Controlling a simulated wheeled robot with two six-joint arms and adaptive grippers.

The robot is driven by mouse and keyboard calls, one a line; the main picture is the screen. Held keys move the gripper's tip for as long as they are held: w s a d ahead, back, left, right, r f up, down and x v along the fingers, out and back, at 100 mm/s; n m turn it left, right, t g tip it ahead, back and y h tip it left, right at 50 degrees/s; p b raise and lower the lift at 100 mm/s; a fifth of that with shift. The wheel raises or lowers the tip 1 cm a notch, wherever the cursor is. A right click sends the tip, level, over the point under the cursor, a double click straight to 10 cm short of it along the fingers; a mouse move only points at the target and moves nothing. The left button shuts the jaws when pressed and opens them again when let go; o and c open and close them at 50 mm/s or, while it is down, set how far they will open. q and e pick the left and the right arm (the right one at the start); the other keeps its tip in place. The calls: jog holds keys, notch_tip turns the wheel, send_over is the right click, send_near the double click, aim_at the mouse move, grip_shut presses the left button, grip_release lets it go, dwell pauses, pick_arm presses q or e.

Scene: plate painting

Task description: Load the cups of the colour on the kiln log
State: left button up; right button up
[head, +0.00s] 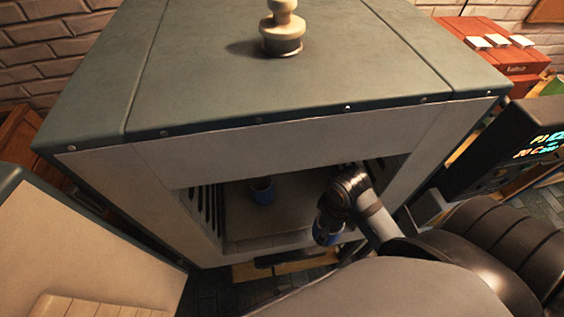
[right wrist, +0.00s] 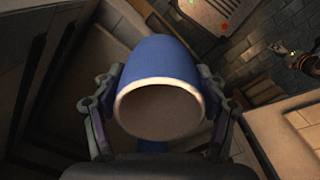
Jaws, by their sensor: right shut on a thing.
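The kiln (head: 230,160) stands in the middle of the head view with its front opening facing me. A blue cup (head: 263,190) stands inside on the kiln shelf (head: 240,222), left of my right arm. My right gripper (head: 328,222) is at the opening, right of that cup. It is shut on a second blue cup (head: 326,236). In the right wrist view this held cup (right wrist: 160,85) sits between both fingers, its pale rim and inside facing the camera. The text on the dark display (head: 535,148) is only partly readable.
The open kiln door (head: 90,250) stands at the left. Slotted walls (head: 205,205) flank the shelf. A pale knobbed piece (head: 282,28) stands on the kiln's top. A red box (head: 495,55) with white tiles is at the back right. Shelf room shows right of the standing cup.

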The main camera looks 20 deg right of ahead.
jog(key=w+d+p, duration=0.4)
jog(key=w, duration=1.5)
jog(key=f, duration=0.6)
jog(key=shift+s+d+f+p, duration=0.2)
jog(key=shift+p, duration=0.1)
jog(key=shift+w+f, duration=0.15)
jog(key=shift+w, duration=0.1)
pick_arm(q)
jog(key=r, duration=0.5)
jog(key=shift+w+r, duration=0.15)
jog(key=shift+w, duration=0.2)
pick_arm(e)
jog(key=shift+d+f, duration=0.1)
jog(key=shift+f, duration=0.05)
jog(key=shift+f, duration=0.1)
jog(key=o, duration=1.4)
